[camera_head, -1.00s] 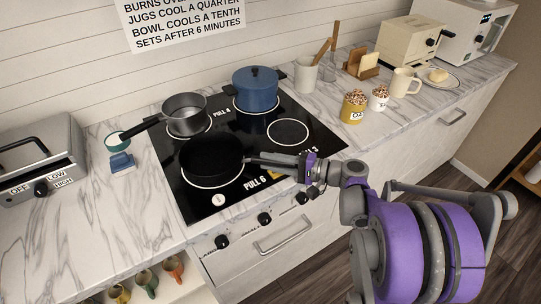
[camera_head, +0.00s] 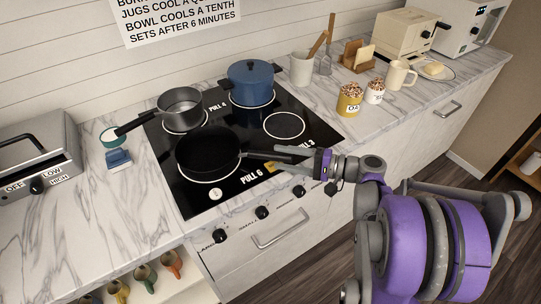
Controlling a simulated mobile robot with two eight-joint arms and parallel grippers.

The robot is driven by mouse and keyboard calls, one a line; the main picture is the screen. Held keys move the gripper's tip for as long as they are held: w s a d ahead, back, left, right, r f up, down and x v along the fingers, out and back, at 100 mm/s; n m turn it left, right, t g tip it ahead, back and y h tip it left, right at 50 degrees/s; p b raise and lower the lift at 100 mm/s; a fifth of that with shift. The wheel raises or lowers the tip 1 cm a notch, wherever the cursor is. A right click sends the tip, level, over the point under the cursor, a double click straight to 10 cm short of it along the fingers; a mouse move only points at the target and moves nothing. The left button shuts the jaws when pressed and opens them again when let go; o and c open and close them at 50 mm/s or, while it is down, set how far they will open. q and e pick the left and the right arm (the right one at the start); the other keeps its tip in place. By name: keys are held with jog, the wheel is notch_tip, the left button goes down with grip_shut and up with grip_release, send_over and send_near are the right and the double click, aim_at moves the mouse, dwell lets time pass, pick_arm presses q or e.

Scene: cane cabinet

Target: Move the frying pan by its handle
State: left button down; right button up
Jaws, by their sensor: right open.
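The black frying pan (camera_head: 207,152) sits on the front left burner of the black glass cooktop (camera_head: 178,198). Its handle points right, toward my right gripper (camera_head: 282,157). My right gripper is open, with its fingers along the handle, apart from the pan's bowl. The fingers hide part of the handle, and whether they touch it is unclear. My left gripper is out of view.
A grey saucepan (camera_head: 181,107) and a blue lidded pot (camera_head: 251,82) stand on the back burners. The front right burner (camera_head: 284,125) is empty.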

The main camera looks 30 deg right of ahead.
jog(key=v, duration=0.7)
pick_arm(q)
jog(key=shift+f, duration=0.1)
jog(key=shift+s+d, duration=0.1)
pick_arm(e)
jog(key=shift+s, duration=0.1)
